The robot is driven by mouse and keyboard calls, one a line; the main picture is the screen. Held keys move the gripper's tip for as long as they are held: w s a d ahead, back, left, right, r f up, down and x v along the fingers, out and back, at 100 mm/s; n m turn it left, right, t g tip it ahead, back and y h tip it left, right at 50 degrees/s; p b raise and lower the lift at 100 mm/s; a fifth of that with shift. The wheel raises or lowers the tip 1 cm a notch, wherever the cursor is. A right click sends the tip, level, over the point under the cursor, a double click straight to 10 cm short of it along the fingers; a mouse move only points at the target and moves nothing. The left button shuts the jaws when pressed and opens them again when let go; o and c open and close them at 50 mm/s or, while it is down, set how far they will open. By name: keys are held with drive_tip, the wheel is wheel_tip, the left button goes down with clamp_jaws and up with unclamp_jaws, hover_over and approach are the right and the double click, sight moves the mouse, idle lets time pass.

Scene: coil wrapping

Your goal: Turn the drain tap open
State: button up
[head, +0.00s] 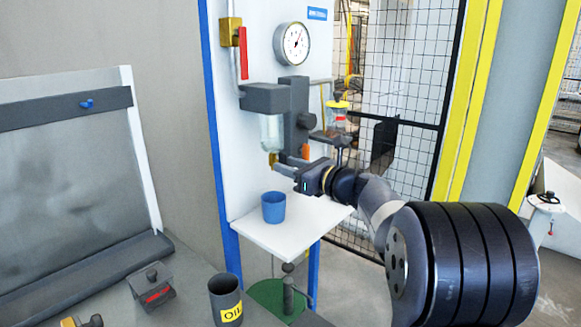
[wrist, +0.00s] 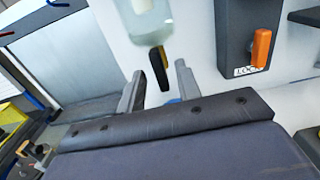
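The drain tap (head: 273,159) is a small brass-yellow piece under the clear bowl (head: 271,132) of the filter unit on the white panel. In the wrist view the tap (wrist: 158,66) shows a black and yellow lever hanging below the clear bowl (wrist: 148,20). My gripper (head: 280,169) reaches in from the right, just below the bowl. In the wrist view my gripper (wrist: 160,79) is open, with one finger on each side of the lever. A gap shows beside each finger; I cannot tell the exact depth between fingers and lever.
A blue cup (head: 273,207) stands on the white shelf (head: 295,237) below the bowl. An orange lever (wrist: 262,47) above a LOCK label is to the right. A red-handled valve (head: 243,53) and a gauge (head: 294,44) are above. An oil can (head: 225,299) stands at the front.

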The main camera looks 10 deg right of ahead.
drive_tip(key=b+v, duration=0.1)
drive_tip(key=v, duration=0.9)
drive_tip(key=shift+s+d, duration=0.2)
drive_tip(key=shift+s, duration=0.15)
drive_tip(key=p+x, duration=0.1)
drive_tip(key=x, duration=1)
drive_tip(key=shift+p, duration=0.3)
drive_tip(key=shift+d+m, duration=0.1)
drive_tip(key=shift+m, duration=0.2)
drive_tip(key=shift+s, duration=0.1)
